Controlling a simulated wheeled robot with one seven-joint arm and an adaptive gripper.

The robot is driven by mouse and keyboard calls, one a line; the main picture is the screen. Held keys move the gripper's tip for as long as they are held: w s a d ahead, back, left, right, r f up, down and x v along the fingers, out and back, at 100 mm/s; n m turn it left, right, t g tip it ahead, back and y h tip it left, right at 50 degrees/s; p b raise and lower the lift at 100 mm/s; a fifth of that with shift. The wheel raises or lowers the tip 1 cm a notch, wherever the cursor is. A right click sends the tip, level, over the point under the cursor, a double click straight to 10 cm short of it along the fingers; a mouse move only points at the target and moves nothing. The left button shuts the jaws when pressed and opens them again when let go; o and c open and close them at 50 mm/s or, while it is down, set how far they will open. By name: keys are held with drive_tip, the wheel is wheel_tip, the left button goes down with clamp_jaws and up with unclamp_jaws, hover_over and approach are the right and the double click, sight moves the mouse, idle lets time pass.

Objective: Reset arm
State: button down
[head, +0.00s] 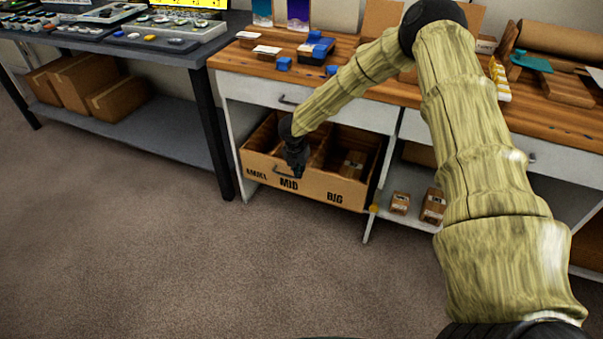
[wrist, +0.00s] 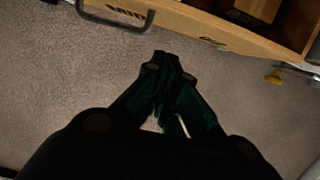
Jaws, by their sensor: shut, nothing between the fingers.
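My gripper (head: 297,172) is at the end of my arm, pointing down, in front of the open wooden drawer (head: 335,190) under the workbench. In the wrist view my gripper (wrist: 165,62) has its fingers together, with nothing between them and carpet below. The drawer front also shows in the wrist view (wrist: 190,22), with its dark handle at the top left. The drawer has compartments labelled on the front, with MID and BIG readable. The left label is partly unclear. A small brown box (head: 353,165) lies in the right compartment.
The workbench top (head: 245,58) holds blue pieces (head: 318,48), cards and wooden boards. Small boxes (head: 400,203) stand on the shelf right of the drawer. A dark table (head: 165,55) with cardboard boxes (head: 85,85) under it is at the left. The carpet (head: 190,260) in front is clear.

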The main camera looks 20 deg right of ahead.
drive_tip(key=shift+v, duration=2.2)
